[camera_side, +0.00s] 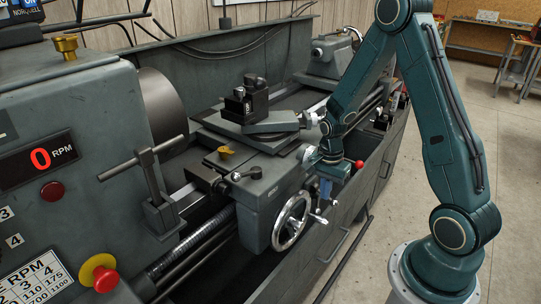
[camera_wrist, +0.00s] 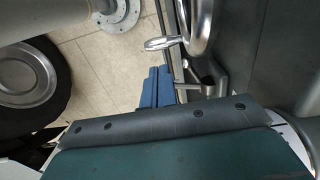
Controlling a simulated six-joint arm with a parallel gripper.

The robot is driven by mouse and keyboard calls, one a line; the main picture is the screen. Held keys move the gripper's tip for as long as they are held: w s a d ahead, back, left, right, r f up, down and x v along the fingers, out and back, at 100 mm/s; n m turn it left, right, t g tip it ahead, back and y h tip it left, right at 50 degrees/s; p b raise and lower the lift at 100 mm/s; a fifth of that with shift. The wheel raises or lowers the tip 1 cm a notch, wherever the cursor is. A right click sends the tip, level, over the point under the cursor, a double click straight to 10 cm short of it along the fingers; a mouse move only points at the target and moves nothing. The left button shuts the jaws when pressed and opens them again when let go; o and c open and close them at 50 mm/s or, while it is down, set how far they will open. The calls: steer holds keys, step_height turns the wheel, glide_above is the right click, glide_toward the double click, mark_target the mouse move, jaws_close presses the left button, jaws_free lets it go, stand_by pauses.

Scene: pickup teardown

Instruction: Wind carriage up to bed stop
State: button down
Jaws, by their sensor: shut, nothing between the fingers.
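The grey carriage (camera_side: 262,198) sits on the lathe bed, with a chrome handwheel (camera_side: 291,221) on its front apron. A block with a T-shaped handle, seemingly the bed stop (camera_side: 160,214), stands on the bed left of the carriage. In the wrist view the shut blue fingers (camera_wrist: 157,88) are empty. The handwheel rim (camera_wrist: 200,30) and its handle (camera_wrist: 163,43) lie beyond the fingertips, apart from them.
A red-knobbed lever (camera_side: 359,164) is close right of my gripper. The tool post (camera_side: 244,105) stands on the carriage. The headstock (camera_side: 75,165), with a red stop button (camera_side: 105,279) and a display reading 0 RPM (camera_side: 38,160), fills the left.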

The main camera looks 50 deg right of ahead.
steer(key=s+a+r+n+t, duration=0.1)
steer(key=a+r+n, duration=0.3)
steer(key=r, duration=0.5)
steer(key=s+a+r+n+t, duration=0.2)
steer(key=a+r+n, duration=0.25)
steer(key=r, duration=0.45)
steer(key=s+a+r+n+t, duration=0.2)
steer(key=s+a+r+n, duration=0.4)
steer(key=s+r+n, duration=0.3)
steer(key=shift+s+n+t, duration=0.35)
steer(key=shift+s+t, duration=0.05)
steer(key=shift+s, duration=0.6)
steer(key=shift+w+a+r, duration=0.1)
